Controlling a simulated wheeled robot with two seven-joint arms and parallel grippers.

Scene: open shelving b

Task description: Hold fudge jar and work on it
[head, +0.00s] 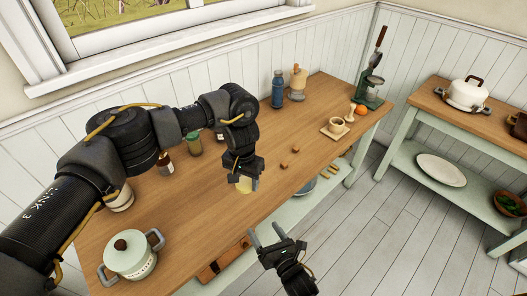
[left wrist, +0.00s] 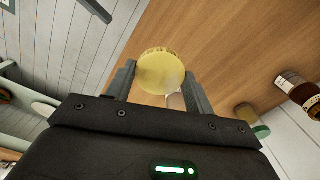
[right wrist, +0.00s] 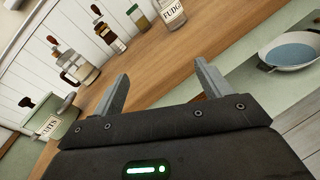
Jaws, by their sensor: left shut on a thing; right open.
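The fudge jar has a round yellow lid. It shows in the head view (head: 244,185) at the fingertips of my left gripper (head: 242,178), over the front middle of the table. In the left wrist view the lid (left wrist: 161,72) sits between the two fingers of my left gripper (left wrist: 157,85), which is shut on the jar. In the right wrist view the jar's pale label with dark letters (right wrist: 172,14) shows at the top, cut by the frame. My right gripper (head: 268,236) is open and empty, below and to the right of the jar, off the table's front edge.
A pan (right wrist: 290,48) lies on the lower shelf. The table's middle right is fairly clear.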

